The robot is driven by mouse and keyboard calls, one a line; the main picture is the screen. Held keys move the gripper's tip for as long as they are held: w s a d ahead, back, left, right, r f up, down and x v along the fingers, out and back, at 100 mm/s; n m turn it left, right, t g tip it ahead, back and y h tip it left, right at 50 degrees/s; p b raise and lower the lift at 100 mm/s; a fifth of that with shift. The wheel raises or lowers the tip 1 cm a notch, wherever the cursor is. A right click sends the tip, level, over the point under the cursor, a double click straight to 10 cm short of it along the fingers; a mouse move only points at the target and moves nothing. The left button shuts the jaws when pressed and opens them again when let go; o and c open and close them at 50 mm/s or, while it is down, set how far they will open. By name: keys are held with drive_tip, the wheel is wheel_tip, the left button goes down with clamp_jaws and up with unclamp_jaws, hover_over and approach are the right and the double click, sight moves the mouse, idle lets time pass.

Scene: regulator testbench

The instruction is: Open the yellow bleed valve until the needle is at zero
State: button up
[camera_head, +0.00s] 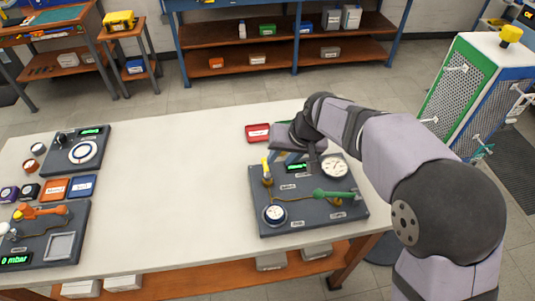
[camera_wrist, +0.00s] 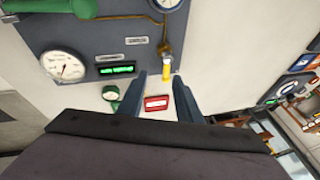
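The yellow bleed valve (camera_head: 265,167) stands upright on the left side of the dark test board (camera_head: 262,222). In the wrist view the yellow valve (camera_wrist: 166,70) points toward me, at the end of a brass line. My gripper (camera_head: 284,157) is above the board's back edge, right of the valve. In the wrist view my gripper (camera_wrist: 160,79) is open and empty, with the valve just beyond its fingertips. A large white gauge (camera_head: 334,166) sits at the board's right; its needle shows in the wrist view (camera_wrist: 64,67), but its reading is too small to tell. A smaller gauge (camera_head: 274,214) is at the front left.
A green-handled valve (camera_head: 333,193) lies across the board. A lit green display (camera_wrist: 117,70) is between gauge and valve. A red labelled box (camera_head: 257,132) stands behind the board. Other boards and small boxes (camera_head: 54,189) fill the table's left end; the middle is clear.

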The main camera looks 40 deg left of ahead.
sight(266, 167)
drive_tip(key=shift+n+t, duration=0.3)
drive_tip(key=shift+n, duration=0.4)
drive_tip(key=shift+w+a+f+p, duration=0.2)
drive_tip(key=shift+a+f+p, duration=0.25)
drive_tip(key=shift+a+f, duration=0.55)
drive_tip(key=shift+w+a+f+p, duration=0.25)
drive_tip(key=shift+a+f+p, duration=0.2)
drive_tip(key=shift+a+f, duration=0.55)
drive_tip(key=shift+w+a+f+p, duration=0.2)
drive_tip(key=shift+a+f+p, duration=0.4)
drive_tip(key=shift+f, duration=0.65)
drive_tip(key=shift+a, duration=0.15)
clamp_jaws()
